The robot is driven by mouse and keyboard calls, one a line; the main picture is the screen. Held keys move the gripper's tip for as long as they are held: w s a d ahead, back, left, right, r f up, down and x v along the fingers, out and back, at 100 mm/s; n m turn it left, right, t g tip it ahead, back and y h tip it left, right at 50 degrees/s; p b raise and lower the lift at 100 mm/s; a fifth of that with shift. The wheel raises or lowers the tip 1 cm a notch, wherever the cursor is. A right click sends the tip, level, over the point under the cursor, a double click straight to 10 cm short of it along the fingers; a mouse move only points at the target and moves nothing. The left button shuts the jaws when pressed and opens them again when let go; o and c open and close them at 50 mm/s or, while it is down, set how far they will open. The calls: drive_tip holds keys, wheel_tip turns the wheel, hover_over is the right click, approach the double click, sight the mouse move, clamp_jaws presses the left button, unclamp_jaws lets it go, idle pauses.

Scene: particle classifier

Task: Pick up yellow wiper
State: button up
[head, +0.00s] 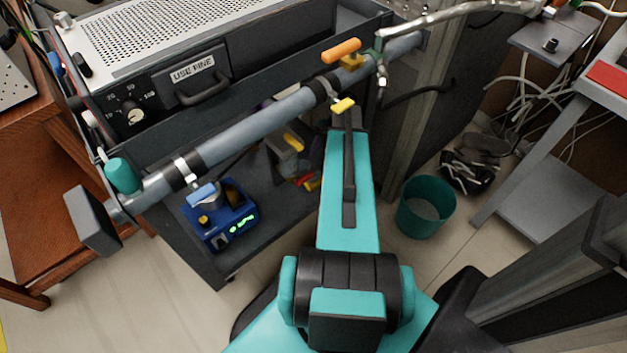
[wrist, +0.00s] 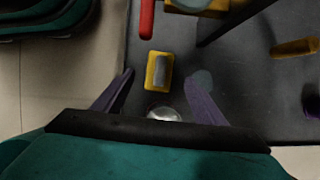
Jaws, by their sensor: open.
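In the wrist view, a small yellow piece with a grey top (wrist: 151,75) lies on the dark shelf surface. It looks like the yellow wiper, though I cannot be sure. My gripper (wrist: 163,81) is open, one finger on each side of this piece in the picture. I cannot tell how high the fingers are above it. In the head view, small yellow and red pieces (head: 312,185) show on the lower shelf beside my arm. My gripper is hidden there behind the arm.
A red rod (wrist: 146,18) lies beyond the yellow piece, and an orange-yellow cylinder (wrist: 295,47) lies to the right. A grey pipe (head: 250,128) crosses above the shelf. A blue device (head: 222,218) stands on the shelf's left. A teal bin (head: 426,208) stands on the floor.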

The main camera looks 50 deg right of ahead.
sight(316, 174)
drive_tip(key=shift+b+x, duration=0.35)
drive_tip(key=shift+x, duration=0.8)
drive_tip(key=shift+f, duration=0.15)
drive_tip(key=shift+b+x, duration=1.1)
drive_tip(key=shift+x, duration=1.4)
drive_tip(key=c, duration=1.1)
drive_tip(key=shift+c, duration=0.2)
